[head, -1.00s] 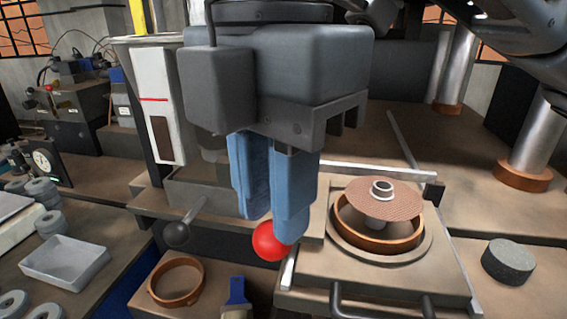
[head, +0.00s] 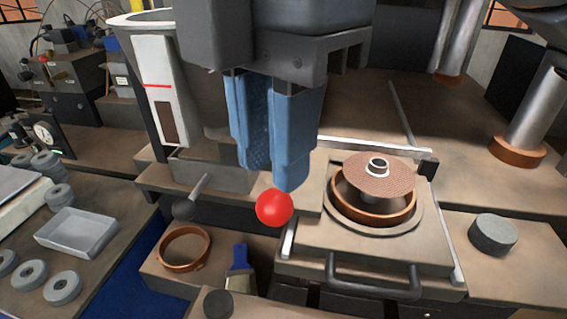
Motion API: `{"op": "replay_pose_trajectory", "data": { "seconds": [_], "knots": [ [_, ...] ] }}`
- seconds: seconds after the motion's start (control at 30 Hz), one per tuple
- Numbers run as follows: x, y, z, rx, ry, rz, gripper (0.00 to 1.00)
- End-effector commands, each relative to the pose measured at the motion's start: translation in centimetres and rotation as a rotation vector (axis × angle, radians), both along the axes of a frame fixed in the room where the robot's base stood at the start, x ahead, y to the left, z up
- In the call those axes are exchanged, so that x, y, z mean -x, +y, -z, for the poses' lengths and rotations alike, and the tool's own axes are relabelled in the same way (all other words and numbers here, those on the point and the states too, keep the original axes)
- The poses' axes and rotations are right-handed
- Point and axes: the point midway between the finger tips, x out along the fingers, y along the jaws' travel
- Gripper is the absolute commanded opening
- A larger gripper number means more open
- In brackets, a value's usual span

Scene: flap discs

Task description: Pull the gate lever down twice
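A red ball knob (head: 275,208) shows at the front left corner of the press plate; its stem is hidden. I cannot tell for sure which is the gate lever. My gripper (head: 273,178) points down with two blue fingers. A narrow gap shows between them, and the inner pad of the left finger is visible. The gripper is open and empty. Its fingertips appear just above the red knob, apart from it or barely touching.
The grey hopper (head: 207,100) stands behind at left. A flap disc (head: 379,175) sits over a copper ring on the plate with a front handle (head: 373,285). A loose copper ring (head: 184,249), blue brush (head: 240,270), dark puck (head: 493,235) and grey tray (head: 77,232) lie around.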

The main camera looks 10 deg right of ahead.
Motion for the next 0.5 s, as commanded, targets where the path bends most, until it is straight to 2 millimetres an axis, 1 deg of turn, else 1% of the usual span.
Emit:
{"op": "replay_pose_trajectory", "data": {
  "seconds": [0.13,0.5],
  "knots": [
    [0.0,0.0,0.4,0.000,0.000,0.000,0.26],
    [0.0,0.0,2.5,0.000,0.001,0.000,0.26]
  ]
}}
